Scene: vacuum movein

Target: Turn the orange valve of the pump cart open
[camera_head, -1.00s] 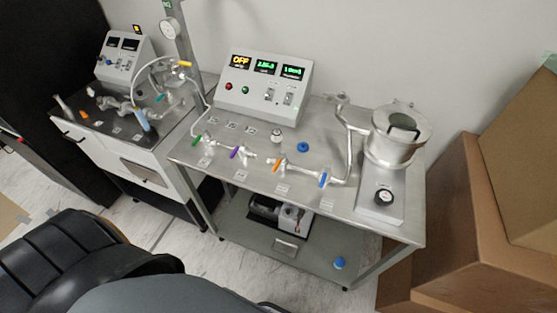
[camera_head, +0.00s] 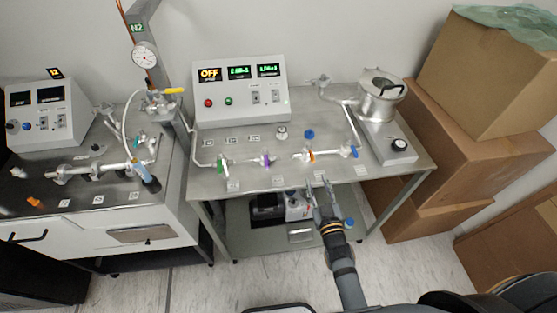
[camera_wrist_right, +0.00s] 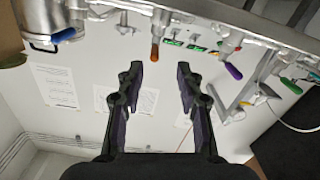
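The orange valve handle (camera_head: 311,156) sits on the pipe line on top of the steel pump cart (camera_head: 400,186), between the purple handle (camera_head: 265,160) and the blue handle (camera_head: 355,152). My right gripper (camera_head: 318,184) reaches in from below at the cart's front edge, just short of the orange handle. In the right wrist view the gripper (camera_wrist_right: 158,75) is open and empty. The orange handle (camera_wrist_right: 155,48) appears between and beyond its fingertips, with no contact visible. My left gripper is not in view.
A green handle (camera_head: 220,163) is at the left of the line. A control box (camera_head: 240,92) reading OFF stands behind, and a metal chamber (camera_head: 380,96) stands at the right. Cardboard boxes (camera_head: 455,130) crowd the cart's right side. A second bench (camera_head: 90,215) is at the left.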

